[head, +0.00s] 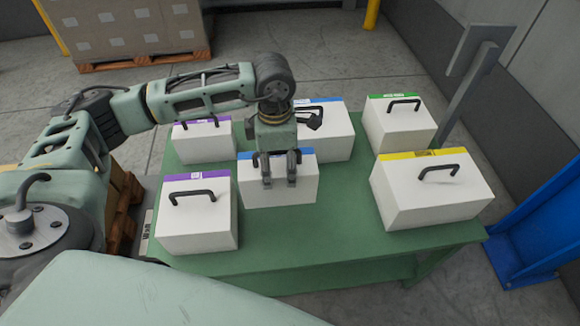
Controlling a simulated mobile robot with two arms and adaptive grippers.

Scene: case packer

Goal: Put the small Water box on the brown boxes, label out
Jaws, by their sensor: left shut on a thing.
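A small white box with a blue stripe (278,192) is at the middle of the green table; its print is too small to read, so I cannot confirm it says Water. My left gripper (279,178) comes down on it from above and is shut at its top, where the handle is hidden by the fingers. I cannot tell whether the box is lifted off the table. The brown boxes (130,28) are stacked on a pallet on the floor at the back left. My right gripper is out of view.
The green table (320,248) also holds a larger blue-striped box (325,140) close behind, two purple-striped boxes (197,230) (203,148) at left, a green-striped box (398,132) and a yellow-striped box (432,195) at right. A blue post (535,235) stands at right.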

